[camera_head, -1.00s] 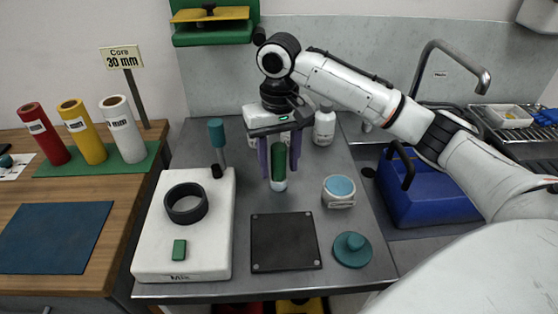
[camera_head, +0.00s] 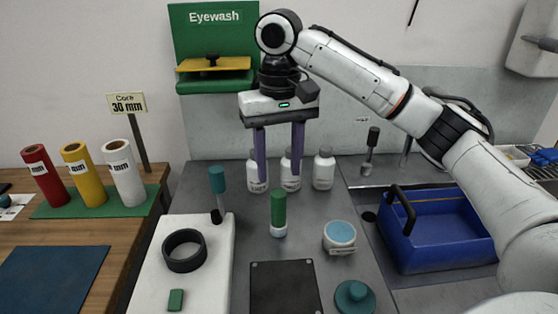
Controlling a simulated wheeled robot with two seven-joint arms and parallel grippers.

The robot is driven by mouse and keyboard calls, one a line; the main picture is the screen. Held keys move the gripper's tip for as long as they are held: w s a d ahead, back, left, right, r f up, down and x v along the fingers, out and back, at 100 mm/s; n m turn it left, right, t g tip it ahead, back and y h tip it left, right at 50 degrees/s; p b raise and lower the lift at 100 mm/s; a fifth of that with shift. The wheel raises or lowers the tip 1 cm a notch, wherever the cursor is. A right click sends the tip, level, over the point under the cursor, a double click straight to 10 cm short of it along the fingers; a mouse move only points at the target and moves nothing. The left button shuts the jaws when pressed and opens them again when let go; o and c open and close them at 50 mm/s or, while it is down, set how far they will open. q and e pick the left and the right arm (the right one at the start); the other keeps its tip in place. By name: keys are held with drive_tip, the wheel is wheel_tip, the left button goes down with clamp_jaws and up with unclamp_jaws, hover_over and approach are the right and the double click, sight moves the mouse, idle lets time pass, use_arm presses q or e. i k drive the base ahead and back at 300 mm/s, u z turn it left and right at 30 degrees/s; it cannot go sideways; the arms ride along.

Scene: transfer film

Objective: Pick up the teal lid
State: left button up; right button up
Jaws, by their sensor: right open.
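The teal lid (camera_head: 355,297) is a round disc with a knob on top. It lies on the grey bench at the bottom right of the black square plate, partly cut by the picture's lower edge. My right gripper (camera_head: 278,186) is open and empty, with its two purple fingers pointing down. It hangs above the bench near the white bottles, well behind the lid and to its left. My left gripper is not in view.
A green-topped tube (camera_head: 278,213) stands below my right gripper. A jar with blue contents (camera_head: 340,236) stands behind the lid. White bottles (camera_head: 323,170) stand at the back. A blue crate (camera_head: 440,232) is at the right, and a white device (camera_head: 190,285) at the left.

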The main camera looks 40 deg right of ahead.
sight(351, 296)
drive_tip(key=z, duration=1.5)
